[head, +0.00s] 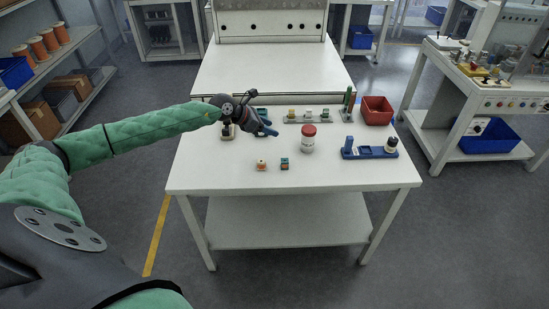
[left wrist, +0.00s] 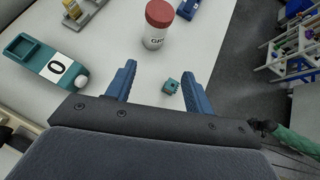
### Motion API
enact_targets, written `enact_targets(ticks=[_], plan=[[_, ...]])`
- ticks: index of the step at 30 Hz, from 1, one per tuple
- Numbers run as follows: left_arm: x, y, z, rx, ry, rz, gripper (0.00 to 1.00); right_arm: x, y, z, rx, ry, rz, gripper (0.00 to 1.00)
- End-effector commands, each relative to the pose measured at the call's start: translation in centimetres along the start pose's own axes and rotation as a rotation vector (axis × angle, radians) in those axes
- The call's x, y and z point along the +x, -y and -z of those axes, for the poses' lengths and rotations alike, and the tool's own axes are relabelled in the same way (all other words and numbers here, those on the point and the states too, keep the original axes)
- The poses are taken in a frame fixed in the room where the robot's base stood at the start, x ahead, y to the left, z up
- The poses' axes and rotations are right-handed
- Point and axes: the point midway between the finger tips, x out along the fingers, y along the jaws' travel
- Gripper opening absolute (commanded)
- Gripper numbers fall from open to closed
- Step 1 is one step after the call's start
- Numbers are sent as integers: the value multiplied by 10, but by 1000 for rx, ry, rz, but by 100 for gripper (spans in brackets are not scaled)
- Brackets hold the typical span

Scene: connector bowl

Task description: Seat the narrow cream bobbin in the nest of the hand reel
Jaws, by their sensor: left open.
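My left gripper (head: 268,128) is open and empty above the back left of the white table; its two blue fingers also show in the left wrist view (left wrist: 159,72). A small cream piece with orange (head: 262,165) stands at the table's front. A small teal and brown piece (head: 284,163) stands beside it and shows near the right finger in the wrist view (left wrist: 171,86). A grey rack (head: 307,121) holds several small pieces, one cream-yellow (head: 291,113). I cannot tell which is the narrow bobbin. A blue fixture (head: 370,153) with an upright block may be the hand reel.
A teal holder (left wrist: 42,60) labelled 0, with an open pocket and a white knob, lies near the left finger. A white jar with a red lid (head: 308,138) stands mid-table. A red bin (head: 376,110) is at the back right. The table's front right is clear.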

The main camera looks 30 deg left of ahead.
Motion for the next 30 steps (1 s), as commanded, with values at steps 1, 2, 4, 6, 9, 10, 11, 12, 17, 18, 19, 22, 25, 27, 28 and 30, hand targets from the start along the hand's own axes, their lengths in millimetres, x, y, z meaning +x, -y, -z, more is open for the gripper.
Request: enact_targets(ticks=[1, 2, 4, 6, 9, 10, 11, 12, 17, 18, 19, 22, 25, 27, 28, 30], plan=[[-1, -2, 17, 42, -82, 9, 53, 4, 0, -1, 0, -14, 0, 36], [-2, -2, 27, 69, -132, 16, 53, 6, 0, 0, 0, -27, 0, 36], [-6, -1, 49, 125, -242, 38, 53, 6, 0, 5, 1, -60, 0, 36], [-11, 2, 66, 172, -338, 64, 53, 6, 0, 11, 1, -93, 0, 36], [-20, 5, 85, 215, -443, 104, 53, 5, 0, 19, 2, -131, 0, 36], [-22, 7, 89, 224, -465, 117, 53, 4, 0, 20, 2, -140, 0, 36], [-24, 8, 93, 232, -484, 129, 53, 4, 0, 22, 2, -147, 0, 36], [-26, 10, 96, 240, -505, 143, 53, 4, 0, 23, 2, -155, 0, 36], [-24, 12, 101, 276, -524, 167, 53, 6, -1, 23, 2, -165, -1, 36], [-22, 13, 103, 278, -523, 168, 53, 9, -2, 21, 1, -166, -3, 36], [-19, 14, 104, 278, -523, 169, 53, 11, -3, 21, 0, -168, -4, 36], [-13, 14, 108, 277, -523, 167, 53, 18, -6, 16, -2, -172, -7, 36], [-7, 14, 111, 277, -522, 166, 53, 23, -7, 13, -4, -175, -9, 36], [-5, 15, 112, 277, -521, 166, 53, 25, -8, 12, -4, -176, -10, 36], [-5, 15, 112, 277, -521, 166, 53, 26, -8, 11, -5, -177, -10, 36], [-3, 15, 113, 277, -521, 166, 53, 28, -9, 9, -5, -179, -11, 36]])
